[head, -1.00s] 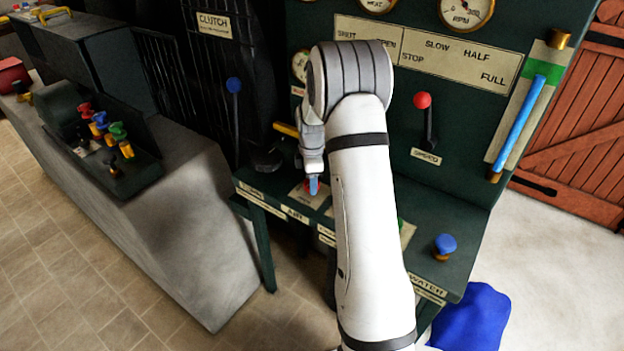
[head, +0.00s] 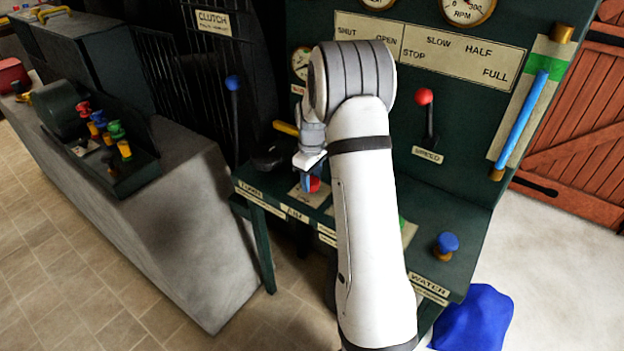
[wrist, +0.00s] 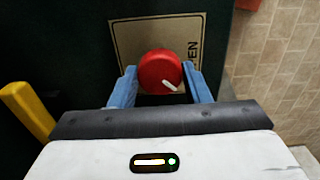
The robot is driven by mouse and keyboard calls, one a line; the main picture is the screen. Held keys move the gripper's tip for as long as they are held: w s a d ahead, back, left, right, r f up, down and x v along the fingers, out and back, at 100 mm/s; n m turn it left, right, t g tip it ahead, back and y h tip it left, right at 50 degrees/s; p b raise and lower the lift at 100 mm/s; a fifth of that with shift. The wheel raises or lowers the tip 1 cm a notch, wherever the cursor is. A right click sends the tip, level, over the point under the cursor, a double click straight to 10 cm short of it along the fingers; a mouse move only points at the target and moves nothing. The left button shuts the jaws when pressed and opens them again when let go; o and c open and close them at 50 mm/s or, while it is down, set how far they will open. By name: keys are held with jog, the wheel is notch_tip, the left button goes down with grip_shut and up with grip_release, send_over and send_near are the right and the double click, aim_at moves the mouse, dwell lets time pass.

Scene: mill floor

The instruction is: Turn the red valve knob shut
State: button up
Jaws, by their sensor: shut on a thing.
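The red valve knob (wrist: 158,70) is round with a white pointer line that points to the lower right in the wrist view. It sits on a tan plate (wrist: 125,38) with lettering ending in "EN" at its right side. My gripper (wrist: 160,86) has its blue fingers on the left and right sides of the knob and is shut on it. In the head view my gripper (head: 309,184) is at the front ledge of the green panel, with a bit of red showing beside a blue finger. My arm hides part of the ledge.
A blue knob (head: 446,243) stands on the ledge at the right. A red-topped lever (head: 426,110) and a blue-topped lever (head: 233,98) rise behind. A yellow handle (wrist: 27,108) is close at left in the wrist view. A grey bench (head: 185,215) stands at the left.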

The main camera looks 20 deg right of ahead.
aim_at(312, 180)
jog(key=m, duration=0.4)
jog(key=shift+w+r+m, duration=0.2)
jog(key=shift+w+m, duration=0.05)
jog(key=shift+m, duration=0.05)
jog(key=m+b, duration=0.1)
jog(key=m, duration=0.3)
jog(key=shift+m, duration=0.4)
jog(key=o, duration=0.6)
jog(key=shift+c, duration=0.2)
jog(key=o, duration=0.4)
jog(key=shift+s+f, duration=0.1)
jog(key=shift+f, duration=0.05)
jog(key=shift+o, duration=0.2)
notch_tip(312, 180, up, 8)
jog(key=shift+f, duration=0.1)
